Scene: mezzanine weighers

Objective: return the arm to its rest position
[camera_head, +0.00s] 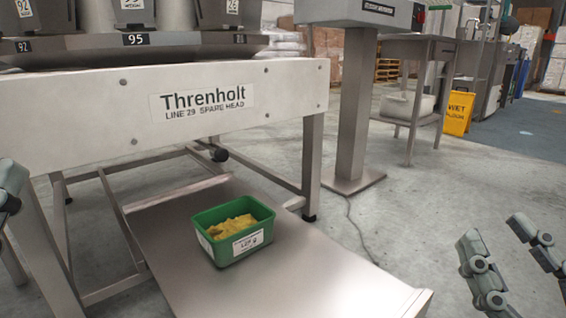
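My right gripper (510,262) is at the lower right edge of the head view. Its two grey jointed fingers are spread well apart, with only floor showing between them. It is to the right of the steel table, clear of it and holding nothing that I can see. Part of my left gripper (10,185) shows at the left edge, beside the white frame. Most of it is cut off, so its opening cannot be judged. A green tub (236,228) with yellow contents and a white label stands upright on the steel table, apart from both grippers.
The low steel table (330,275) reaches toward me. Behind it is the white Threnholt frame (285,90) on metal legs. A steel pedestal (352,120) and a side table (415,50) stand further back. Floor at right is open.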

